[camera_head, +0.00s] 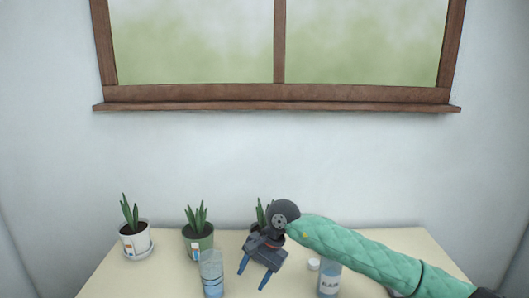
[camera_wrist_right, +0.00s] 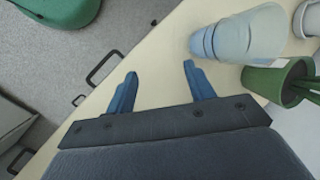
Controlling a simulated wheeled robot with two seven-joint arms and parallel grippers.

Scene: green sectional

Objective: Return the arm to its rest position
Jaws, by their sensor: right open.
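My right arm, in a green quilted sleeve (camera_head: 365,250), comes in from the lower right in the head view. My right gripper (camera_head: 252,279) hangs over the table with its two blue fingers apart and nothing between them. In the right wrist view the open fingers (camera_wrist_right: 158,88) point over the table's edge, with a clear cup (camera_wrist_right: 240,36) close beside one finger and apart from it as far as I can tell. My left gripper is not in view.
The cream table (camera_head: 105,284) holds the cup (camera_head: 211,274), a plant in a white pot (camera_head: 135,240), one in a green pot (camera_head: 198,243), a third plant partly hidden behind my gripper, and a labelled bottle (camera_head: 328,282) under my arm. A window (camera_head: 280,45) is behind.

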